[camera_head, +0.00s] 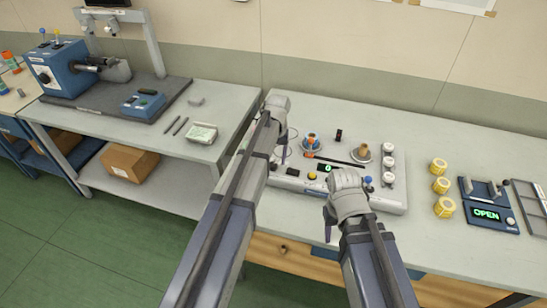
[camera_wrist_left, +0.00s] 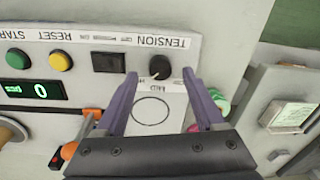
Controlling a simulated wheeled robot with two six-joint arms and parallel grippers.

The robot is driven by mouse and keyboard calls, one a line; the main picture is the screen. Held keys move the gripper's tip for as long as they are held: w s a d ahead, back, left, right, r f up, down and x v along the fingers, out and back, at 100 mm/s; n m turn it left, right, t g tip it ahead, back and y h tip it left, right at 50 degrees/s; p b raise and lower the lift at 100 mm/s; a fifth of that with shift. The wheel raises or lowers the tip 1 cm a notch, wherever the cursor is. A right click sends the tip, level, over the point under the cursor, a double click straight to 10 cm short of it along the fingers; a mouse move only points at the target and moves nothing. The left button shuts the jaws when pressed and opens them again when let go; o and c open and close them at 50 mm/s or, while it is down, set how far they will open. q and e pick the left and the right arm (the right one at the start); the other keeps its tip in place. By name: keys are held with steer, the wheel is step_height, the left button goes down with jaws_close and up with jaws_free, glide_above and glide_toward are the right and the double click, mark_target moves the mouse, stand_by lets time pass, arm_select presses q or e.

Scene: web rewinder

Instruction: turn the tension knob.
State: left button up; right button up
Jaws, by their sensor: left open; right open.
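The tension knob (camera_wrist_left: 160,67) is small, black and round, on the white rewinder panel beside the TENSION label in the left wrist view. My left gripper (camera_wrist_left: 160,77) is open, with one purple finger on each side of the knob and a gap to it on both sides. I cannot tell how deep the fingertips reach. In the head view my left gripper (camera_head: 281,130) is over the left end of the rewinder (camera_head: 385,200), and the knob is hidden there. My right gripper (camera_head: 330,222) is at the rewinder's front edge, its fingers partly hidden.
A black switch (camera_wrist_left: 108,62), a yellow button (camera_wrist_left: 60,61), a green button (camera_wrist_left: 17,59) and a display reading 0 (camera_wrist_left: 40,90) are beside the knob. Yellow rolls (camera_head: 441,185) and an OPEN display unit (camera_head: 487,213) stand at right. A side table (camera_head: 215,97) is at left.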

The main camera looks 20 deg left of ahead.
mark_target(275, 164)
arm_select(q)
step_height(275, 164, up, 6)
steer(key=p, duration=0.4)
steer(key=shift+d+f+p, duration=0.15)
steer(key=shift+f+p, duration=0.05)
steer(key=shift+p, duration=0.15)
steer(key=s+d+m, duration=0.2)
steer(key=s+d, duration=0.4)
steer(key=s, duration=0.6)
steer(key=s+d+m, duration=0.3)
steer(key=s+d, duration=0.3)
steer(key=s, duration=0.6)
steer(key=shift+s+d+y, duration=0.15)
steer(key=shift+s+y, duration=0.15)
steer(key=shift+s, duration=0.1)
